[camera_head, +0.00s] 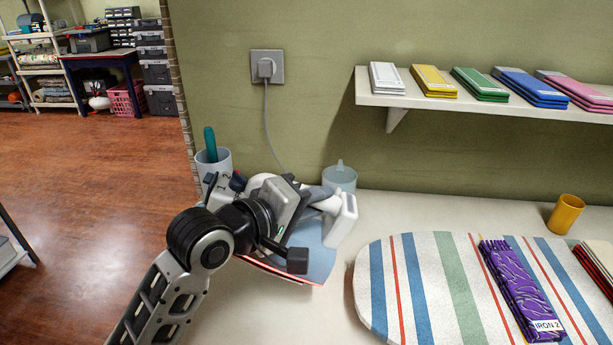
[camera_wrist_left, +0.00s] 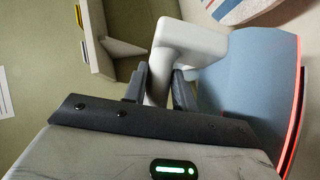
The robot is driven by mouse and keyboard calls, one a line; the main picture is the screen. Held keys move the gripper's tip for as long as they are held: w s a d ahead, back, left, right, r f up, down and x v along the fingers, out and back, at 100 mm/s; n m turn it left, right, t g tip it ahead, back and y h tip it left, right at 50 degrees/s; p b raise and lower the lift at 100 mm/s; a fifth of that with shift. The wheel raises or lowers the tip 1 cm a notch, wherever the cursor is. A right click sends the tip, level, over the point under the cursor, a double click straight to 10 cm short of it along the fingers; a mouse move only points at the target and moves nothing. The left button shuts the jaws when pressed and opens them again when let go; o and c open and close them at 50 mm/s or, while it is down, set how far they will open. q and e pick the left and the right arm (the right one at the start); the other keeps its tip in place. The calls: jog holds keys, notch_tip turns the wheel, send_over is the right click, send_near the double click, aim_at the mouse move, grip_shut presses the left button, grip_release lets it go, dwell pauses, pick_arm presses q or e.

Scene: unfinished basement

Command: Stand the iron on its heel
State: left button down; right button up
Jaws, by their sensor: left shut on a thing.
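The white iron (camera_head: 344,221) is at the left end of the counter, partly hidden behind my left gripper (camera_head: 312,203). In the left wrist view, the gripper (camera_wrist_left: 162,88) is shut around a white bar of the iron (camera_wrist_left: 187,38), which looks like its handle. A broad white end of the iron shows to the right of the gripper, tilted. A blue-grey flat piece (camera_head: 316,262) with a red edge lies below it; it also fills the right of the wrist view (camera_wrist_left: 248,85). I cannot tell whether the iron touches it. My right gripper is out of view.
A striped ironing board (camera_head: 383,285) with folded purple cloth (camera_head: 515,290) lies to the right. A cup with a teal item (camera_head: 222,160) and a pale blue container (camera_head: 340,177) stand behind. A cord (camera_head: 267,120) hangs from the wall plug. A shelf (camera_head: 400,100) and yellow cup (camera_head: 566,214) are at right.

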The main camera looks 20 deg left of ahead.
aim_at(322, 244)
pick_arm(q)
jog(key=s+f+m+g, duration=0.1)
jog(key=m+g, duration=0.1)
jog(key=m, duration=0.1)
jog(key=s+f+m+g+h, duration=0.1)
jog(key=f+m+g, duration=0.1)
jog(key=m, duration=0.2)
jog(key=s+f+m+g+h, duration=0.1)
jog(key=f+m+g, duration=0.1)
jog(key=m, duration=0.1)
jog(key=shift+a+f+p, duration=0.25)
jog(key=shift+p, duration=0.1)
jog(key=s+a+f+m+g+b, duration=0.1)
jog(key=s+f+m+b, duration=0.1)
jog(key=f+m, duration=0.1)
jog(key=s+a+f+m+g+b, duration=0.1)
jog(key=s+a+f+m+b, duration=0.1)
jog(key=m, duration=0.3)
jog(key=s+a+f+m+g+b, duration=0.1)
jog(key=s+a+f+m+b, duration=0.1)
jog(key=f+m, duration=0.2)
jog(key=shift+s+f, duration=0.2)
jog(key=shift+f, duration=0.3)
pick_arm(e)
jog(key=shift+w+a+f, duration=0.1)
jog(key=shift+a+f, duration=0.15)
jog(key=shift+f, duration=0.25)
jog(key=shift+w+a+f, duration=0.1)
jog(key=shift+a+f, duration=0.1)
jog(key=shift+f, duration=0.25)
